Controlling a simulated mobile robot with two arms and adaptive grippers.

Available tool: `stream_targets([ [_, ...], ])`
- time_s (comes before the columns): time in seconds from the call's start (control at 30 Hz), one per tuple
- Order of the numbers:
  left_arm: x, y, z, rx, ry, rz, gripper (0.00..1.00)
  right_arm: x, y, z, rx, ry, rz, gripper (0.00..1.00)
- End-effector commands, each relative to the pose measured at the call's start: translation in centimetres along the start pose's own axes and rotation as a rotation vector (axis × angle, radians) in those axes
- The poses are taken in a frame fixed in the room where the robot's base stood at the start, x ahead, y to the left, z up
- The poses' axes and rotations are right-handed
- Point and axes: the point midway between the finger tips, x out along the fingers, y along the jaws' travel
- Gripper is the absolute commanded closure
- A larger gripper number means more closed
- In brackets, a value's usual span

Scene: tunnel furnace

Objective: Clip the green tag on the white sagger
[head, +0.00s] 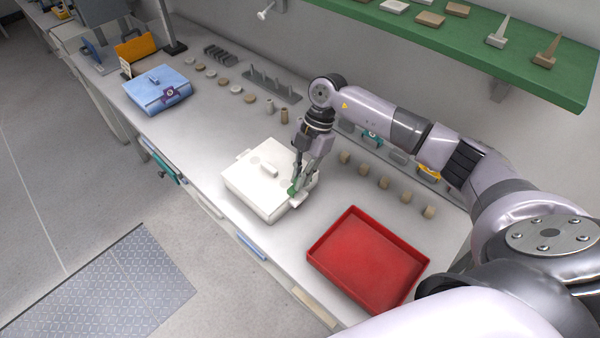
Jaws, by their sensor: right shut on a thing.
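The white sagger (254,187) is a lidded square box with a small bar handle on its lid. It stands on the grey bench in the middle of the view. My right gripper (294,188) is over the sagger's right side, pointing down. It is shut on the green tag (292,190), which is small and partly hidden by the fingers. The tag is at the sagger's right edge, near a small projecting tab (299,202). I cannot tell whether the tag touches or grips the tab. My left gripper is not in view.
A red tray (352,285), empty, lies right of the sagger. A blue sagger (157,85) with a purple tag (170,92) stands farther left. A rack with teal (372,138) and yellow (428,173) tags runs behind my right arm, beside several small tan cylinders. A green shelf (470,45) hangs above.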

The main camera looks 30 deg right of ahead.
Motion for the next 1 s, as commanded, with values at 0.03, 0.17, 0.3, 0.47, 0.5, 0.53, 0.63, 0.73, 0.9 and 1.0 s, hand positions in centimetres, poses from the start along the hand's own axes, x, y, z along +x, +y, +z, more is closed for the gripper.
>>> stream_targets([
  [0.03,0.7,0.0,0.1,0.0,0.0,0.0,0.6,0.8,0.0,0.3,0.0,0.0,0.0,1.0],
  [0.17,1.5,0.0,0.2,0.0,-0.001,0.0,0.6,1.6,0.0,0.7,-0.001,0.0,0.0,1.0],
  [0.3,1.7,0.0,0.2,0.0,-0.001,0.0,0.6,1.8,0.0,0.8,-0.001,0.0,0.0,1.0],
  [0.47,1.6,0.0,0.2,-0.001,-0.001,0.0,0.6,1.7,0.0,0.7,-0.002,0.0,0.0,1.0],
  [0.5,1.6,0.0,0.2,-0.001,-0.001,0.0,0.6,1.7,0.0,0.7,-0.002,0.0,-0.001,1.0],
  [0.53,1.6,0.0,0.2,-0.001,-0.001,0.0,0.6,1.7,0.0,0.7,-0.002,0.0,-0.001,1.0],
  [0.63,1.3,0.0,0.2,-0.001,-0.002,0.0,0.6,1.6,0.0,0.6,-0.002,0.0,-0.001,1.0],
  [0.73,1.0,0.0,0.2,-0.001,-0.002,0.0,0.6,1.5,0.0,0.5,-0.002,0.0,-0.002,1.0],
  [0.9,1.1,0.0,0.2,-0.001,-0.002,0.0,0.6,1.6,0.0,0.5,-0.002,0.0,-0.001,1.0],
  [1.0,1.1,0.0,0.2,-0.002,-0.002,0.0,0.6,1.6,0.0,0.6,-0.002,0.0,-0.001,1.0],
])
